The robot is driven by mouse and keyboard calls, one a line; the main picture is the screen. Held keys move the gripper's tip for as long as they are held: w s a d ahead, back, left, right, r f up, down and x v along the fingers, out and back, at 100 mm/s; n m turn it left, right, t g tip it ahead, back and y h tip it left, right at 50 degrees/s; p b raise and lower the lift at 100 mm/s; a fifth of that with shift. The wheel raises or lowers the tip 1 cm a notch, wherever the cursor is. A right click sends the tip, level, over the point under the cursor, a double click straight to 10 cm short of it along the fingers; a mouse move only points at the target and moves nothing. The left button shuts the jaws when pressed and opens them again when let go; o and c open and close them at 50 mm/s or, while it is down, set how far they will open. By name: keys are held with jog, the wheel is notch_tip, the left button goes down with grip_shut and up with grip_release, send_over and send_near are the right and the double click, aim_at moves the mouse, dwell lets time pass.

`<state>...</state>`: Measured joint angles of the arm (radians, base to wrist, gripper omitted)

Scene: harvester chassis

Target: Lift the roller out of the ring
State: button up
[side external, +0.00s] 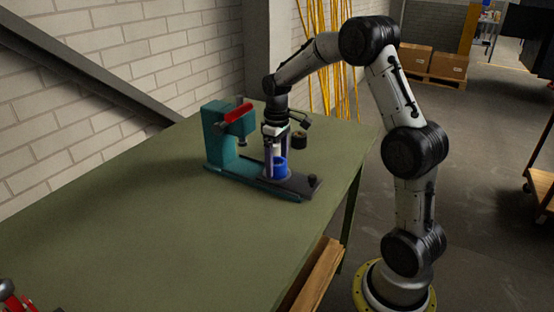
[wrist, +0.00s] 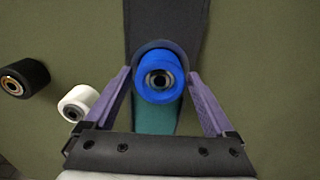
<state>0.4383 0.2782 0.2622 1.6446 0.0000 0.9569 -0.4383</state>
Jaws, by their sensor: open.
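The blue roller (wrist: 160,78) sits in a dark ring (wrist: 151,45) in the wrist view, with its dark bore facing up at me. The roller (side external: 281,166) also shows in the side view, standing over the dark base plate (side external: 300,188) of a teal press. My gripper (wrist: 158,77) is open, with one purple finger on each side of the roller and ring. A gap shows between each finger and the blue surface. In the side view my gripper (side external: 277,166) points down over the roller; its fingers partly hide the roller.
The teal press (side external: 216,140) with a red handle (side external: 238,113) stands just left of my gripper. A white roller (wrist: 78,102) and a black roller (wrist: 25,78) lie left of the ring in the wrist view. The green table (side external: 130,225) is clear at the front.

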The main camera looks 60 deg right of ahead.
jog(key=shift+f, duration=0.75)
jog(key=shift+r, duration=0.1)
jog(key=shift+c, duration=0.3)
dwell(0.4)
jog(key=c, duration=0.7)
jog(key=o, duration=0.9)
jog(key=shift+o, duration=0.2)
